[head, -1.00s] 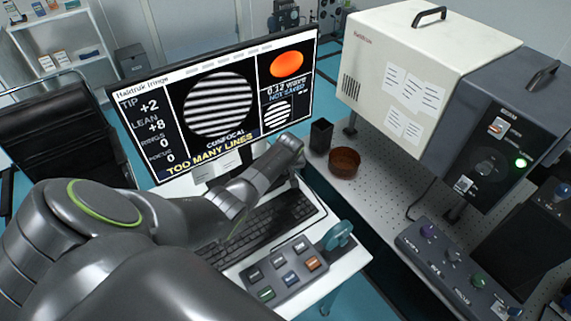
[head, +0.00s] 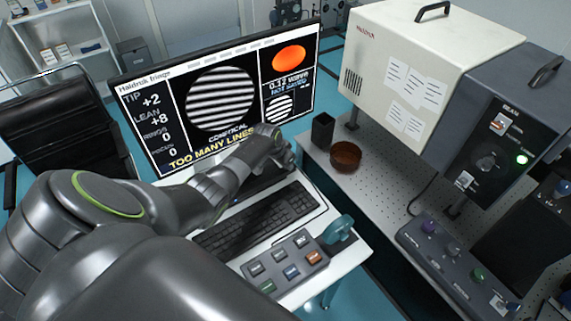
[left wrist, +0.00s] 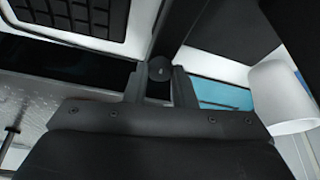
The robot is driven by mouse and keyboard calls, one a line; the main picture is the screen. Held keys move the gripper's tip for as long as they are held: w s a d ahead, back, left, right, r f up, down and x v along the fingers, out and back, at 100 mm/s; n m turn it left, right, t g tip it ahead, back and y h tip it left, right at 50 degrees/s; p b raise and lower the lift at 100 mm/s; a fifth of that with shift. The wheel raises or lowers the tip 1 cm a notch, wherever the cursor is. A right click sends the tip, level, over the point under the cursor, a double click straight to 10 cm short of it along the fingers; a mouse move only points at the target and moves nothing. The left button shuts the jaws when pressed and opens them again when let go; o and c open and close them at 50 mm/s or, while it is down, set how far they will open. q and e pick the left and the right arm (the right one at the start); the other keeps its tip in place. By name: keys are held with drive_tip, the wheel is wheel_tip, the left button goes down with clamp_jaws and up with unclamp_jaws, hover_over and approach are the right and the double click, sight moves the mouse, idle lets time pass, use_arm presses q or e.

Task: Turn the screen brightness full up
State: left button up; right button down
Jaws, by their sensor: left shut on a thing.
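The screen (head: 215,95) is a wide monitor on the white desk, lit with a striped disc, an orange oval and the words "TOO MANY LINES". My left gripper is at the screen's lower right edge in the head view (head: 284,153); my own wrist hides its fingers there. In the left wrist view, my left gripper (left wrist: 159,86) has its two dark fingers on either side of a small round dark knob (left wrist: 160,68) and is shut on it. The knob is hidden in the head view. My right gripper is not in view.
A keyboard (head: 258,220) and a button box (head: 284,266) lie on the desk below my left arm, with a blue tape dispenser (head: 338,229) beside them.

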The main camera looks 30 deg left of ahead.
use_arm(q)
drive_tip(key=shift+m+h+b, duration=0.3)
drive_tip(key=shift+m+b, duration=0.05)
drive_tip(key=shift+m, duration=0.45)
drive_tip(key=shift+a, duration=0.1)
drive_tip(key=o, duration=1)
drive_tip(key=shift+s+r, duration=0.15)
drive_tip(key=shift+r, duration=0.35)
drive_tip(key=s+a, duration=0.1)
drive_tip(key=s, duration=0.2)
drive_tip(key=s+a+b, duration=0.1)
drive_tip(key=s, duration=0.3)
drive_tip(key=s+a+b, duration=0.1)
drive_tip(key=s, duration=0.3)
drive_tip(key=shift+s+a, duration=0.25)
drive_tip(key=shift+a, duration=0.15)
drive_tip(key=shift+d, duration=0.1)
